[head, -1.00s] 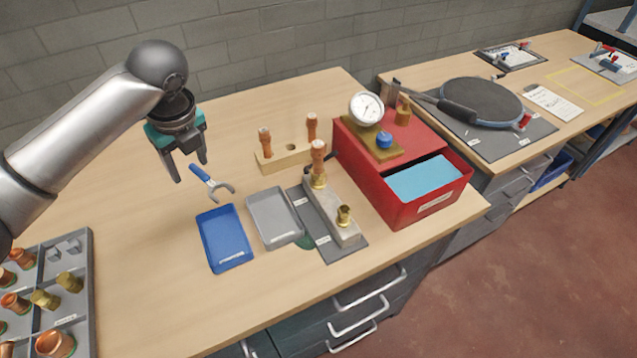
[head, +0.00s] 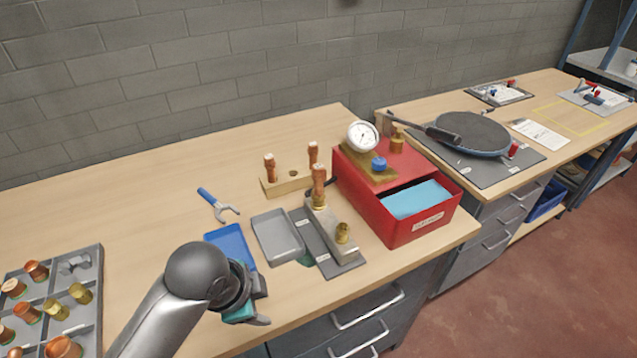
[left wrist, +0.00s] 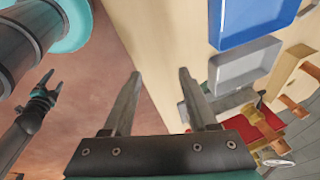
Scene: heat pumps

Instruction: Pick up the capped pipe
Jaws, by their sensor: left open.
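Copper pipes stand upright at the middle of the bench in the head view. Two are in a wooden block, a left one (head: 270,167) and a right one (head: 313,154). A third copper pipe (head: 319,182) stands in a brass fitting on the grey metal block (head: 331,222). I cannot tell which one is the capped pipe. My left gripper (head: 266,303) is open and empty near the bench's front edge, in front of the blue tray (head: 228,240). Its spread fingers show in the left wrist view (left wrist: 160,75). An arm with a small gripper, seemingly my right (left wrist: 42,93), hangs at the left there.
A grey tray (head: 277,236) lies beside the blue tray, and a blue-handled wrench (head: 211,198) behind. A red box (head: 398,230) with a gauge (head: 362,136) stands to the right. A compartment tray (head: 92,262) of fittings is at left. The bench's back left is clear.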

